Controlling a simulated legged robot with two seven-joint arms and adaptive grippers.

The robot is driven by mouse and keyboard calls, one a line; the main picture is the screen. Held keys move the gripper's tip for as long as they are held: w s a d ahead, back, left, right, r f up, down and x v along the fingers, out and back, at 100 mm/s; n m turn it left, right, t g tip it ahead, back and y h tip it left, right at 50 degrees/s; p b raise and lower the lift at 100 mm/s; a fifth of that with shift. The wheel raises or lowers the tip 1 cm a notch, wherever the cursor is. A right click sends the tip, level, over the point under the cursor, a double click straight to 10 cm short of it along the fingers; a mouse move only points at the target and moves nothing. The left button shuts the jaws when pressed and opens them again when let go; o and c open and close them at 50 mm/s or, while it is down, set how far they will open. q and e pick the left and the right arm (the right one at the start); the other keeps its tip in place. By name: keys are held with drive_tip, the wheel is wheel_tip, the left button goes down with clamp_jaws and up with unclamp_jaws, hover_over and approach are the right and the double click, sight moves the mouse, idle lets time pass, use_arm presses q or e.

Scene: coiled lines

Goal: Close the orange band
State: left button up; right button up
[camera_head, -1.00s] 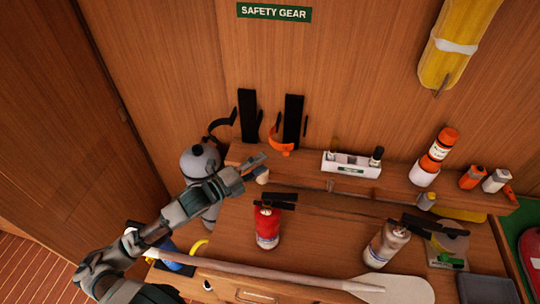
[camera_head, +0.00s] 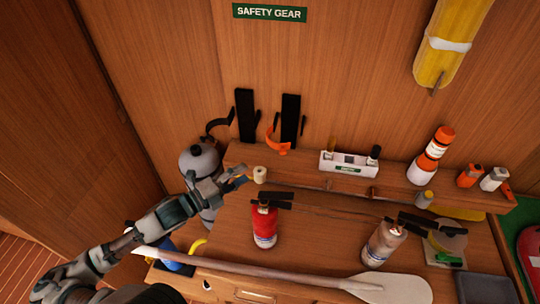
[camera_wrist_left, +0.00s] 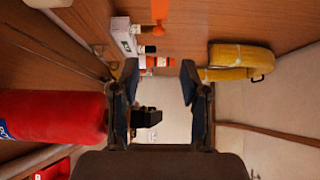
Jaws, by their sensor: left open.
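The orange band (camera_head: 278,143) is at the foot of the right-hand black upright bracket on the back wall. Its curved arms spread to either side and look open at the front. A dark band (camera_head: 213,130) is at the left-hand bracket. My left gripper (camera_head: 237,183) is open and empty, below and left of the orange band and clear of it, near the shelf's left end. The left wrist view shows its two spread fingers (camera_wrist_left: 160,88) with nothing between them. I cannot identify the orange band surely in that view. My right gripper is not in view.
A small pale cylinder (camera_head: 260,174) stands beside my left gripper. A grey tank (camera_head: 199,163) stands behind my left arm. A red extinguisher (camera_head: 264,225), also large in the wrist view (camera_wrist_left: 55,115), stands in front of the shelf. A white box (camera_head: 348,163) sits right of the band.

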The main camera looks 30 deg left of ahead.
use_arm(q)
drive_tip(key=shift+w+f, duration=0.1)
drive_tip(key=c, duration=0.4)
drive_tip(key=shift+w+d+f+n, duration=0.1)
drive_tip(key=shift+w+n, duration=0.15)
drive_tip(key=shift+n, duration=0.15)
clamp_jaws()
drive_tip(key=w+a+f+n+g+h+b, duration=0.1)
drive_tip(key=a+f+n+h, duration=0.15)
drive_tip(key=n+h, duration=0.3)
drive_tip(key=w+a+f+n+g+h+b, duration=0.1)
drive_tip(key=w+a+f+n+h, duration=0.1)
drive_tip(key=f+n+h, duration=0.35)
drive_tip(key=w+d+r+n+y+p, duration=0.1)
drive_tip(key=w+d+r+y+p, duration=0.1)
drive_tip(key=w+d+r, duration=0.4)
drive_tip(key=shift+w+d+r+n+t, duration=0.25)
drive_tip(key=shift+w+d+n+t, duration=0.15)
drive_tip(key=shift+w+d, duration=0.75)
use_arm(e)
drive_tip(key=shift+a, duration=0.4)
